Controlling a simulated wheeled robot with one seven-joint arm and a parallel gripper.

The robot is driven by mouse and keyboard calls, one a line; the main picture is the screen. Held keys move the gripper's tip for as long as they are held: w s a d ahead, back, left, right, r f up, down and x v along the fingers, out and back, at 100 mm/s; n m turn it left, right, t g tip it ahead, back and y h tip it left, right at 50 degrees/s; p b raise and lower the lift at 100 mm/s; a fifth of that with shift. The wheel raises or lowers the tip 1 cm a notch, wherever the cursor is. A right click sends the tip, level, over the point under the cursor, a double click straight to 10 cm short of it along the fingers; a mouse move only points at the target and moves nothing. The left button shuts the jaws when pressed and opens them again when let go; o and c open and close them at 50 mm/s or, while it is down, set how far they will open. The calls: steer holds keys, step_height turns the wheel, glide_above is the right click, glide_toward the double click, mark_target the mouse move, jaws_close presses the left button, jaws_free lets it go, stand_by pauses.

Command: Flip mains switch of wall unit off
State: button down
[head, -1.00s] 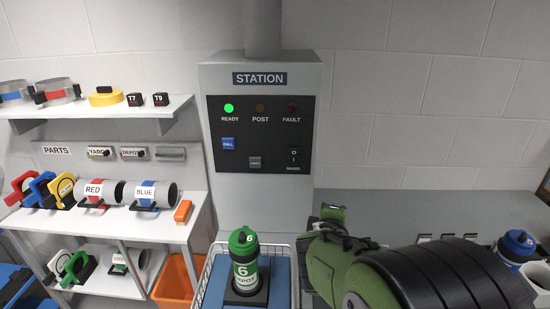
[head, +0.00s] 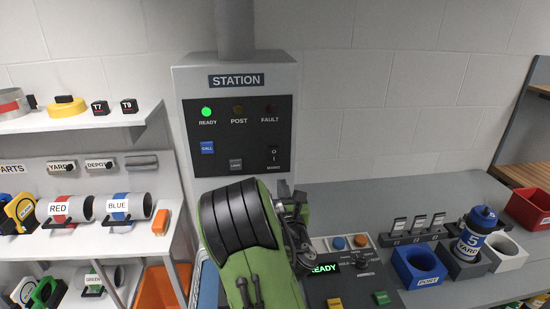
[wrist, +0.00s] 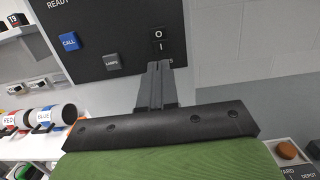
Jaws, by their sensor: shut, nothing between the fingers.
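The wall unit labelled STATION (head: 188,85) stands against the wall with a black front panel. Its mains switch (head: 273,154) is a small black rocker marked O and I at the panel's lower right, above the MAINS label. In the wrist view the switch (wrist: 158,40) shows O above I. The green READY lamp (head: 206,111) is lit; the POST and FAULT lamps look dark. My gripper (head: 284,187) is shut and empty, just below the switch in the picture. In the wrist view its fingertips (wrist: 159,66) overlap the panel's lower edge; contact cannot be told.
A blue CALL button (head: 207,147) and a grey LAMPS button (head: 236,165) sit left of the switch. Shelves with labelled tubes stand at left. A grey bench (head: 370,195) at right bears a lit READY console (head: 323,268), a blue holder and a numbered canister (head: 478,225).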

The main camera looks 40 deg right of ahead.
mark_target(275, 151)
steer(key=p+x, duration=0.5)
steer(key=x, duration=0.1)
steer(key=p+x, duration=0.5)
steer(key=x, duration=0.2)
steer(key=shift+w+d+r, duration=0.1)
steer(key=shift+d+r, duration=0.05)
steer(key=shift+r, duration=0.1)
steer(key=shift+w+d+f, duration=0.1)
steer(key=shift+w, duration=0.05)
